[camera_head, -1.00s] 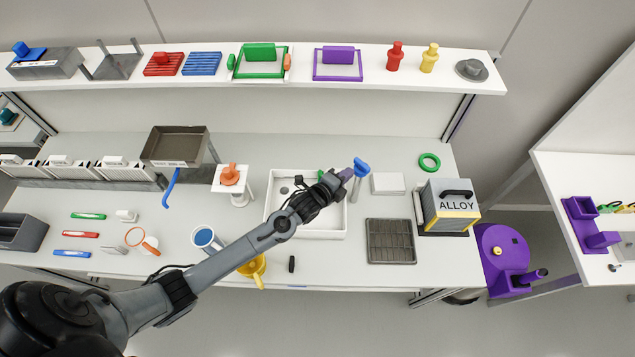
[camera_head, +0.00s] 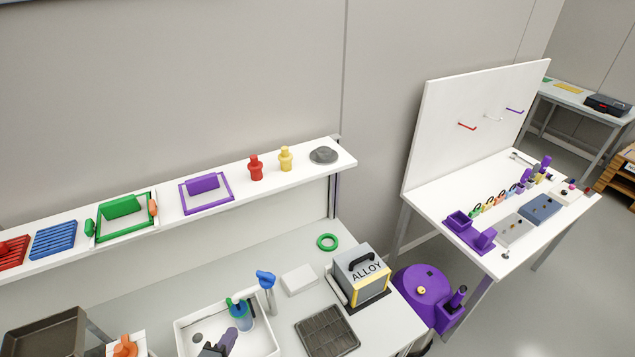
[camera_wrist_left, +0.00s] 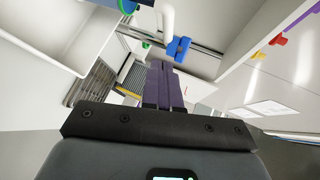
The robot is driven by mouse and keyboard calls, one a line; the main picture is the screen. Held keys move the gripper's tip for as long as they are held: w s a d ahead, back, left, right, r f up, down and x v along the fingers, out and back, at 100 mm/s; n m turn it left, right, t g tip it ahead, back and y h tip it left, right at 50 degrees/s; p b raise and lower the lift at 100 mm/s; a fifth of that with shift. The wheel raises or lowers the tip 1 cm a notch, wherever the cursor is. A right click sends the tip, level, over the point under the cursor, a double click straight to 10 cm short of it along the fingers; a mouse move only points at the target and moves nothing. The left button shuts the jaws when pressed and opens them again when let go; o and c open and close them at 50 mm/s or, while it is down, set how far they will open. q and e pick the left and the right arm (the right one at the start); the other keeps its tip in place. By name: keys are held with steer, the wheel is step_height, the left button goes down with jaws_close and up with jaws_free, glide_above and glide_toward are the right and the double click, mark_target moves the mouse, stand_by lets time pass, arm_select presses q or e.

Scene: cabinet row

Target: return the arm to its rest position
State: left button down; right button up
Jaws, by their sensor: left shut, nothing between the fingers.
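My left gripper (camera_head: 228,340) shows at the bottom of the head view, over the white basin (camera_head: 184,335). Its purple fingers are together with nothing between them. In the left wrist view the fingers (camera_wrist_left: 165,82) point up the picture, side by side. A tap with a blue handle (camera_head: 265,278) stands at the right of the basin, apart from the fingers in the head view. A blue handle (camera_wrist_left: 178,48) shows just beyond the fingertips in the left wrist view. Most of the left arm is outside the head view, and my right gripper is not visible.
A grey ALLOY case (camera_head: 361,275), a dark rack (camera_head: 327,331) and a green ring (camera_head: 327,242) are on the bench to the right. The shelf (camera_head: 312,170) with several coloured items runs above. A purple machine (camera_head: 425,292) stands beside the bench.

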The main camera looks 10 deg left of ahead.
arm_select(q)
steer(key=s+d+r+n+g+y, duration=0.1)
steer(key=s+d+r+n+g, duration=0.1)
steer(key=s+n+g, duration=0.55)
steer(key=s+d+r+n+g, duration=0.25)
steer(key=s+n, duration=0.65)
steer(key=s, duration=0.5)
step_height(320, 180, up, 13)
steer(key=p, duration=1.3)
steer(key=shift+a+f+p, duration=0.15)
steer(key=shift+f+p, duration=0.05)
steer(key=shift+p, duration=0.1)
steer(key=shift+w, duration=0.1)
